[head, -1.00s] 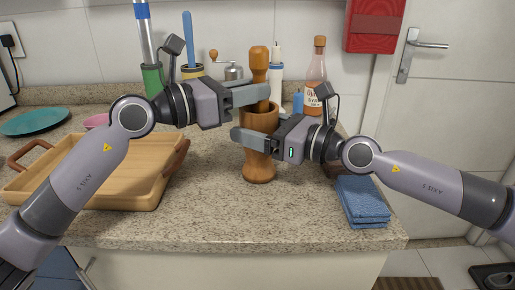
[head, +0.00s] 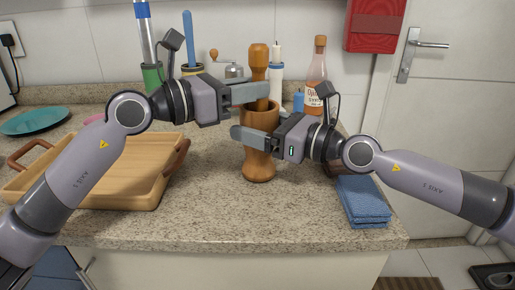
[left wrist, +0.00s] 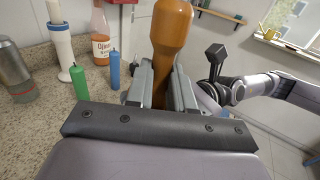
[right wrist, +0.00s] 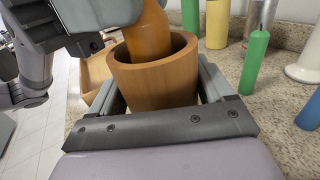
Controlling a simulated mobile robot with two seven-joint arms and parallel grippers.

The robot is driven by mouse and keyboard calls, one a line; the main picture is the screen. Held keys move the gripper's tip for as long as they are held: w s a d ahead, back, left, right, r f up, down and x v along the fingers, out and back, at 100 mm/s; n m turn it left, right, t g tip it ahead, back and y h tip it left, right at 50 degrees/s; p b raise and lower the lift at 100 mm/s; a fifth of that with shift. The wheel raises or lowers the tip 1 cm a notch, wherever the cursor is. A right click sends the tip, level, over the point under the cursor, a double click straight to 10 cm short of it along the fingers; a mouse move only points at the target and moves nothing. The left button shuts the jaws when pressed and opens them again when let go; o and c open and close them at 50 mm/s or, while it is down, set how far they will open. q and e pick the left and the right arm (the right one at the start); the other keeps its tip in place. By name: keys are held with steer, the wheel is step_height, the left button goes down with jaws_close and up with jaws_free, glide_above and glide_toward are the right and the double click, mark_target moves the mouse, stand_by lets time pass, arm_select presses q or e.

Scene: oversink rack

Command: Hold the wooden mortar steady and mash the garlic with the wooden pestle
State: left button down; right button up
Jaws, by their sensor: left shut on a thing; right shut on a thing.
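The wooden mortar (head: 258,165) stands upright on the granite counter. My right gripper (head: 254,137) is shut on the mortar's upper part, with one finger on each side in the right wrist view (right wrist: 155,82). The wooden pestle (head: 259,62) stands nearly upright with its lower end inside the mortar. My left gripper (head: 252,95) is shut on the pestle just above the mortar's rim. The pestle also shows between the fingers in the left wrist view (left wrist: 170,35). The garlic is not visible; the mortar's inside is mostly hidden by the pestle.
A wooden tray (head: 120,190) lies left of the mortar. A folded blue cloth (head: 362,202) lies near the right front edge. The counter in front of the mortar is clear.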

arm_select(q)
step_height(320, 180, up, 9)
steer(key=shift+f, duration=0.2)
arm_select(e)
steer(key=shift+s, duration=0.1)
stand_by(0.5)
steer(key=shift+f, duration=0.1)
steer(key=o, duration=1.1)
arm_select(q)
steer(key=shift+s, duration=0.1)
